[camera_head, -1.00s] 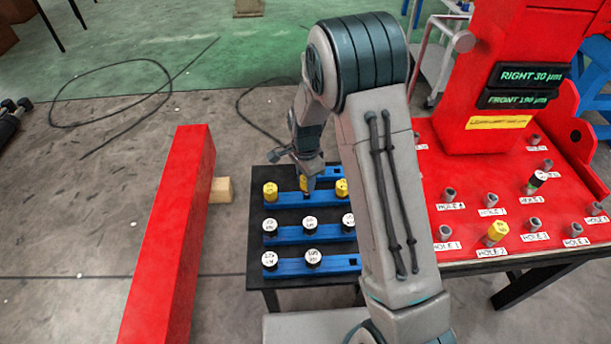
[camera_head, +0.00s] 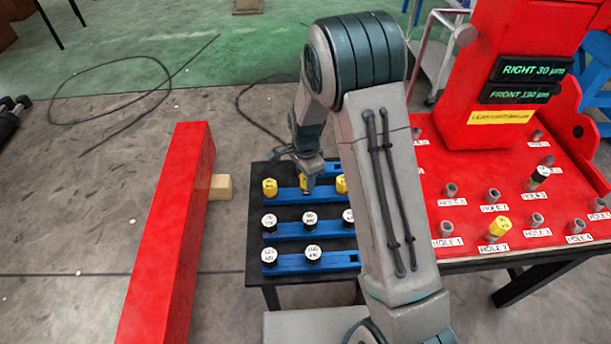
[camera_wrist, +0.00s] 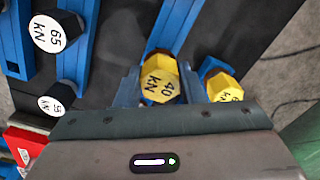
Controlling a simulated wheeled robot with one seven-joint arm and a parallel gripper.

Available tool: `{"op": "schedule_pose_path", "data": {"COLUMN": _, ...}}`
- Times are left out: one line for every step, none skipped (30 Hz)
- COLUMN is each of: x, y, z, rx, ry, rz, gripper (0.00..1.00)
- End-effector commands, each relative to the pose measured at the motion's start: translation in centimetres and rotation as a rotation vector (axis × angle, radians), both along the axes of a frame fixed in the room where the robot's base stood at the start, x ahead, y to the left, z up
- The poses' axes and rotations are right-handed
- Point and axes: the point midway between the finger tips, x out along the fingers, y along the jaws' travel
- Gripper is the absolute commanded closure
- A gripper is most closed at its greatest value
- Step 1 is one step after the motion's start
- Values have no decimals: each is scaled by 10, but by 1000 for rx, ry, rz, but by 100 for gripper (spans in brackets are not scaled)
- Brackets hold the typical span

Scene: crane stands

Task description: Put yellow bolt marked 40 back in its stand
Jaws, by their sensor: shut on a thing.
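The yellow bolt marked 40 KN (camera_wrist: 160,80) shows at the middle of the wrist view, between the fingers of my gripper (camera_wrist: 158,92). My gripper is shut on it. In the head view my gripper (camera_head: 307,184) points down over the back blue stand (camera_head: 288,197), and the yellow bolt (camera_head: 304,182) is at its fingertips, between two other yellow bolts. The bolt lines up with the blue stand, but I cannot tell whether it is fully seated. Its shaft is hidden.
Other yellow bolts (camera_head: 269,188) (camera_head: 341,185) stand close on either side. White-topped bolts (camera_head: 310,219) fill two nearer blue stands on the black table (camera_head: 258,210). A red beam (camera_head: 175,230) lies left. A red machine table (camera_head: 455,195) with labelled holes stands right.

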Motion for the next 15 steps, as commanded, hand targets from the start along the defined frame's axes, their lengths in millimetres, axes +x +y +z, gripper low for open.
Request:
{"op": "schedule_pose_path", "data": {"x": 0, "y": 0, "z": -4, "rx": 0, "ry": 0, "rz": 0, "gripper": 90}}
{"op": "schedule_pose_path", "data": {"x": 0, "y": 0, "z": -5, "rx": 0, "ry": 0, "rz": 0, "gripper": 90}}
{"op": "schedule_pose_path", "data": {"x": 0, "y": 0, "z": -7, "rx": 0, "ry": 0, "rz": 0, "gripper": 90}}
{"op": "schedule_pose_path", "data": {"x": 0, "y": 0, "z": -8, "rx": 0, "ry": 0, "rz": 0, "gripper": 90}}
{"op": "schedule_pose_path", "data": {"x": 0, "y": 0, "z": -9, "rx": 0, "ry": 0, "rz": 0, "gripper": 90}}
{"op": "schedule_pose_path", "data": {"x": 0, "y": 0, "z": -11, "rx": 0, "ry": 0, "rz": 0, "gripper": 90}}
{"op": "schedule_pose_path", "data": {"x": 0, "y": 0, "z": -12, "rx": 0, "ry": 0, "rz": 0, "gripper": 90}}
{"op": "schedule_pose_path", "data": {"x": 0, "y": 0, "z": -13, "rx": 0, "ry": 0, "rz": 0, "gripper": 90}}
{"op": "schedule_pose_path", "data": {"x": 0, "y": 0, "z": -14, "rx": 0, "ry": 0, "rz": 0, "gripper": 90}}
{"op": "schedule_pose_path", "data": {"x": 0, "y": 0, "z": -16, "rx": 0, "ry": 0, "rz": 0, "gripper": 90}}
{"op": "schedule_pose_path", "data": {"x": 0, "y": 0, "z": -17, "rx": 0, "ry": 0, "rz": 0, "gripper": 90}}
{"op": "schedule_pose_path", "data": {"x": 0, "y": 0, "z": -18, "rx": 0, "ry": 0, "rz": 0, "gripper": 90}}
{"op": "schedule_pose_path", "data": {"x": 0, "y": 0, "z": -20, "rx": 0, "ry": 0, "rz": 0, "gripper": 90}}
{"op": "schedule_pose_path", "data": {"x": 0, "y": 0, "z": -21, "rx": 0, "ry": 0, "rz": 0, "gripper": 90}}
{"op": "schedule_pose_path", "data": {"x": 0, "y": 0, "z": -22, "rx": 0, "ry": 0, "rz": 0, "gripper": 90}}
